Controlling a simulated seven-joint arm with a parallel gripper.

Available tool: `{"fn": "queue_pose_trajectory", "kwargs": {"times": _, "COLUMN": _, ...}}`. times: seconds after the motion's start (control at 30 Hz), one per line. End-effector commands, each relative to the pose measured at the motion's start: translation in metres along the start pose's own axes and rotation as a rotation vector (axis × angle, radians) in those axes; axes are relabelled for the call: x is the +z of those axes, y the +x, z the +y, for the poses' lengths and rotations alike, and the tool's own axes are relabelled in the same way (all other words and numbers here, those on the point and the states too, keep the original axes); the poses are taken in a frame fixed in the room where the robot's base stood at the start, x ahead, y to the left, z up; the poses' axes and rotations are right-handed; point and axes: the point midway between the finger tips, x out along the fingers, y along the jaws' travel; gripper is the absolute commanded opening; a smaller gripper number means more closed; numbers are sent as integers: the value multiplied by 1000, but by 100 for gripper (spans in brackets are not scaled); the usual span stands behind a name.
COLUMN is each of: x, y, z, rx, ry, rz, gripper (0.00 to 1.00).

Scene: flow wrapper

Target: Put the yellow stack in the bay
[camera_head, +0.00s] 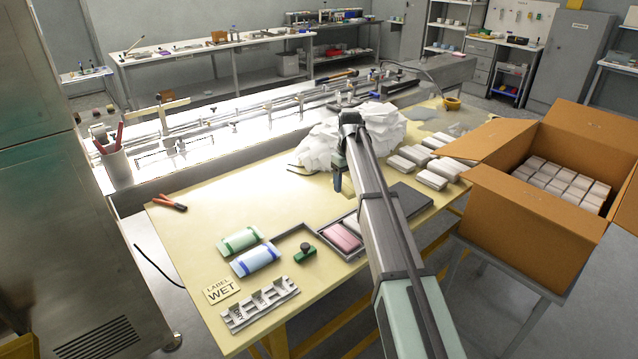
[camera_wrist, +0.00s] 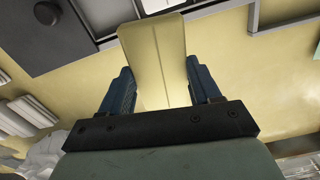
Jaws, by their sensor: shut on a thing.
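My gripper (camera_wrist: 158,78) is shut on the yellow stack (camera_wrist: 155,50), which stands out between the two blue fingers in the wrist view. In the head view my gripper (camera_head: 340,175) is over the table, mostly behind my arm, and the stack cannot be made out clearly. A grey tray (camera_head: 322,228) holds a pink stack (camera_head: 338,237) and a pale stack beside it. My arm hides its right part. In the wrist view grey walls with a pale stack (camera_wrist: 160,5) show beyond the yellow stack's far end. I cannot tell which compartment is the bay.
A dark plate (camera_head: 410,199) lies right of my arm. A crumpled white heap (camera_head: 385,128) and several white stacks (camera_head: 432,178) lie farther back. Green (camera_head: 240,241) and blue (camera_head: 255,260) packs and a slotted rack (camera_head: 260,305) are at front left. A cardboard box (camera_head: 530,225) stands right.

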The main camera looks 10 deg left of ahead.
Motion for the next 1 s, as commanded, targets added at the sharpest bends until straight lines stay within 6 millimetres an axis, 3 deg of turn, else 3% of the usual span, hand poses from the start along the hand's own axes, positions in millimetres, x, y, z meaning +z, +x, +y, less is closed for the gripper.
{"fn": "queue_pose_trajectory", "kwargs": {"times": 0.03, "x": 14, "y": 2, "z": 17, "rx": -1, "ry": 25, "rz": -2, "gripper": 34}}
{"fn": "queue_pose_trajectory", "kwargs": {"times": 0.2, "x": 51, "y": 9, "z": 56, "rx": -3, "ry": 85, "rz": -4, "gripper": 34}}
{"fn": "queue_pose_trajectory", "kwargs": {"times": 0.33, "x": 74, "y": 13, "z": 74, "rx": -4, "ry": 103, "rz": -5, "gripper": 34}}
{"fn": "queue_pose_trajectory", "kwargs": {"times": 0.43, "x": 93, "y": 18, "z": 77, "rx": -3, "ry": 75, "rz": -3, "gripper": 34}}
{"fn": "queue_pose_trajectory", "kwargs": {"times": 0.7, "x": 95, "y": 18, "z": 72, "rx": 3, "ry": -86, "rz": 6, "gripper": 34}}
{"fn": "queue_pose_trajectory", "kwargs": {"times": 1.0, "x": 94, "y": 23, "z": 72, "rx": 4, "ry": -132, "rz": 7, "gripper": 34}}
